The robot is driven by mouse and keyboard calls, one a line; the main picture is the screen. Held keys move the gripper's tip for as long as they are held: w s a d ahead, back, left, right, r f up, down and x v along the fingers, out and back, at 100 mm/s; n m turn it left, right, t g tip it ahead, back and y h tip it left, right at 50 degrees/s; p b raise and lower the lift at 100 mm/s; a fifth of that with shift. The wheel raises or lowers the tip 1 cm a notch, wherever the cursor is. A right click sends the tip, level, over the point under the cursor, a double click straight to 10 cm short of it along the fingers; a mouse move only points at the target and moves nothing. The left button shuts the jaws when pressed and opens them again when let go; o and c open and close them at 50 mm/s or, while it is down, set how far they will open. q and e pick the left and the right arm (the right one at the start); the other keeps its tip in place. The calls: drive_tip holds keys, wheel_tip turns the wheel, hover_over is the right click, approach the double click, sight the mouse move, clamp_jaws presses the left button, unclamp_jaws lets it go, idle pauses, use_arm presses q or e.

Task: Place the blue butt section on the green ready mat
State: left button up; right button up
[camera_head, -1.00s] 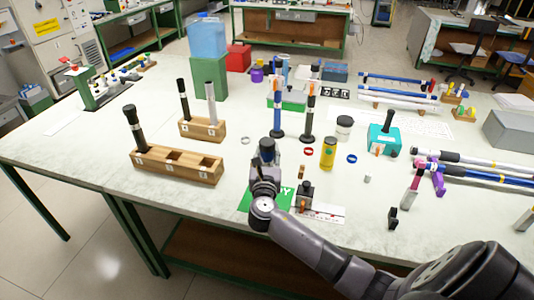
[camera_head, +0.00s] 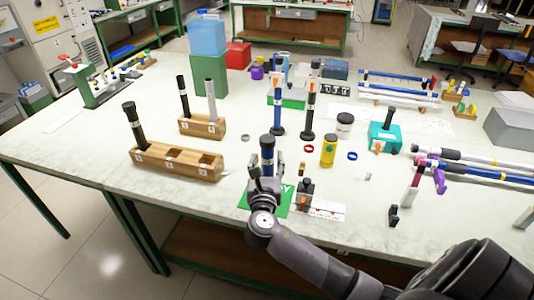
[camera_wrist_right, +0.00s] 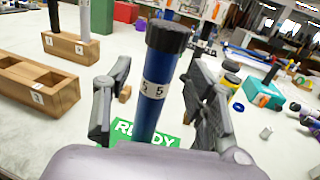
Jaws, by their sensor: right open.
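The blue butt section (camera_head: 267,157) has a black cap and a white label reading 5. It stands upright at the green ready mat (camera_head: 285,204), near the front edge of the table. Its bottom end is hidden behind my gripper, so I cannot see the contact with the mat. My right gripper (camera_head: 266,172) is open, with one finger on each side of the section. In the right wrist view the blue section (camera_wrist_right: 157,85) rises between the spread fingers, with gaps on both sides. Part of the mat (camera_wrist_right: 174,143) shows behind it. My left gripper is not in view.
A small dark block (camera_head: 305,194) stands just right of the mat. A wooden rack (camera_head: 178,167) with one black-topped rod is to the left, and another rack (camera_head: 202,127) stands behind it. A yellow can (camera_head: 328,151) and upright rods stand behind and to the right.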

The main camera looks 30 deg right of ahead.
drive_tip(key=v, duration=0.7)
drive_tip(key=s+a+f+m+g+y, duration=0.1)
drive_tip(key=a+f+m+g+y, duration=0.2)
drive_tip(key=f, duration=0.7)
drive_tip(key=s+a+f+m+y, duration=0.2)
drive_tip(key=a+f+m+y, duration=0.15)
drive_tip(key=f+m, duration=0.4)
drive_tip(key=s+a+f+m+g+y, duration=0.1)
drive_tip(key=a+f+m+g+y, duration=0.15)
drive_tip(key=f, duration=0.95)
drive_tip(key=s+f+m+g+y, duration=0.15)
drive_tip(key=s+f+m, duration=0.25)
drive_tip(key=s+f, duration=0.7)
drive_tip(key=s+f+m+g, duration=0.2)
drive_tip(key=s+f, duration=0.3)
drive_tip(key=s, duration=0.4)
drive_tip(key=s+d+f+m+g, duration=0.1)
drive_tip(key=s+f+m, duration=0.3)
drive_tip(key=s, duration=0.5)
drive_tip(key=s+f+m+g, duration=0.3)
drive_tip(key=s+f, duration=0.5)
drive_tip(key=s, duration=0.2)
drive_tip(key=shift+d+g+b, duration=0.3)
drive_tip(key=shift+d+b, duration=0.05)
drive_tip(key=shift+b, duration=0.05)
drive_tip(key=shift+s+f, duration=0.1)
